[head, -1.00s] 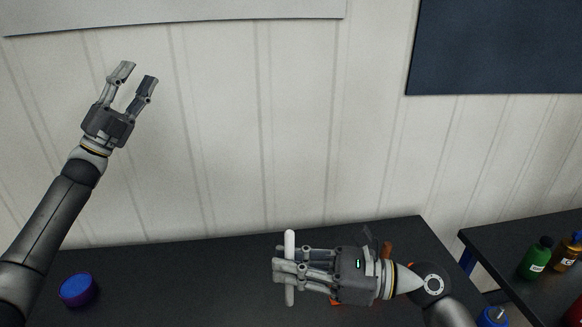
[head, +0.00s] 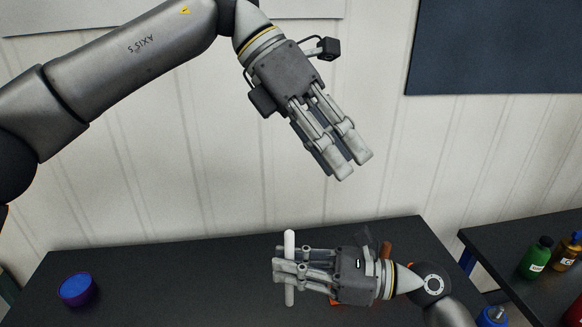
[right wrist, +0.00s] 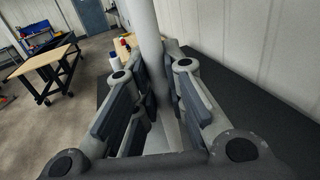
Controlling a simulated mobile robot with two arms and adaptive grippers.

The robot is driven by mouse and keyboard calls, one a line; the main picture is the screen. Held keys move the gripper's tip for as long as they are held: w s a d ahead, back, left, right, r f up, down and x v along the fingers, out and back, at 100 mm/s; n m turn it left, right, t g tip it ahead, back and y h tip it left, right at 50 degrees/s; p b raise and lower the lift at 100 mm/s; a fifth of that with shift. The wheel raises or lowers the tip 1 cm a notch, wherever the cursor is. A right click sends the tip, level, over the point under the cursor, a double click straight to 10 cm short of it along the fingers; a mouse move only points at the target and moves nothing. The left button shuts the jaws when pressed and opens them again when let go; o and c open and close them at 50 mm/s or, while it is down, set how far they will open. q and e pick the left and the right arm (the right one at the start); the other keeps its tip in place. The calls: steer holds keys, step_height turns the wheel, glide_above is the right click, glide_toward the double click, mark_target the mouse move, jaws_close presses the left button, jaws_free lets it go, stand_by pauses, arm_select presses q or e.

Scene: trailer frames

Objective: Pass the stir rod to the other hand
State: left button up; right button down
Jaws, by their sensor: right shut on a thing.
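The stir rod (head: 289,240) is a white rod, standing upright in the head view. My right gripper (head: 284,268) is shut on it around its middle, with the rod sticking out above and below the fingers. In the right wrist view the rod (right wrist: 145,35) runs upward between the fingers. My left gripper (head: 342,168) is above and a little right of the rod, apart from it, fingers pointing down and to the right. It is seen side-on, so the gap between its fingers is hidden. No rod shows in it.
A dark table (head: 180,285) lies below, with a blue-purple round container (head: 78,289) at left. An orange-brown item (head: 386,250) is partly hidden behind my right gripper. A second table at right holds a green bottle (head: 536,258) and an amber bottle (head: 568,262). The wall is behind.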

mark_target(290, 232)
arm_select(q)
steer(key=a+f+t+y, duration=0.3)
steer(key=a+t+y, duration=0.1)
steer(key=a+y, duration=0.25)
steer(key=shift+y, duration=0.35)
steer(key=f, duration=1.2)
steer(key=shift+w+d, duration=0.3)
steer(key=shift+w, duration=0.05)
steer(key=shift+c, duration=0.5)
jaws_close()
arm_select(e)
steer(key=c, duration=1.4)
jaws_free()
